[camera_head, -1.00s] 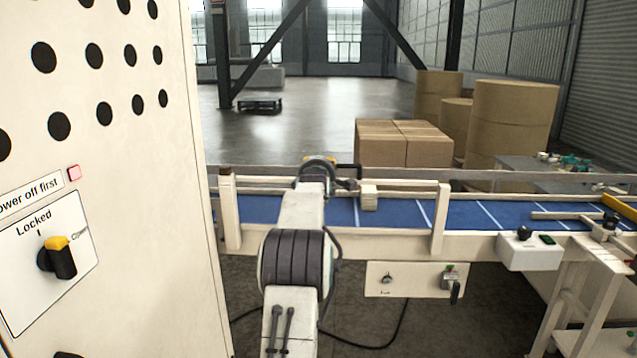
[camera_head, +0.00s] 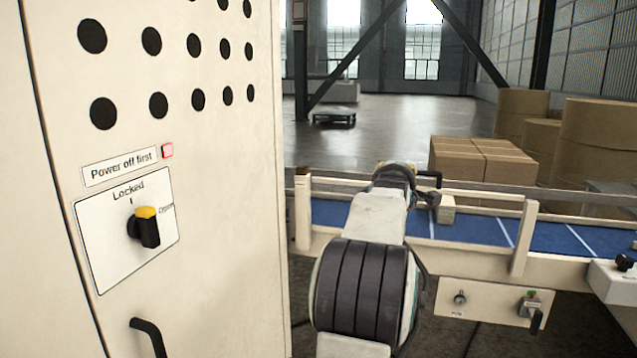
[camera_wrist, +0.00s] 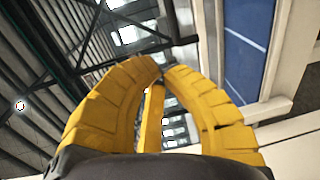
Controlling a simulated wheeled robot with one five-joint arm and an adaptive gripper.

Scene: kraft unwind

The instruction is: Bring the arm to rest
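My arm (camera_head: 370,265) rises in front of the conveyor in the head view, with its dark wrist end (camera_head: 395,180) bent over at the top. A little yellow shows there; the fingers are mostly hidden. In the wrist view my gripper (camera_wrist: 160,72) has two yellow curved fingers whose tips come together, with nothing seen held between them. A narrow yellow bar (camera_wrist: 151,118) shows in the gap behind the fingers; I cannot tell what it is.
A cream cabinet (camera_head: 215,240) with a yellow-topped black switch (camera_head: 147,226) and a black handle (camera_head: 148,337) stands close at left. The blue conveyor (camera_head: 480,229) runs behind my arm, with a control panel (camera_head: 490,302) below. Cardboard boxes (camera_head: 480,160) stand beyond it.

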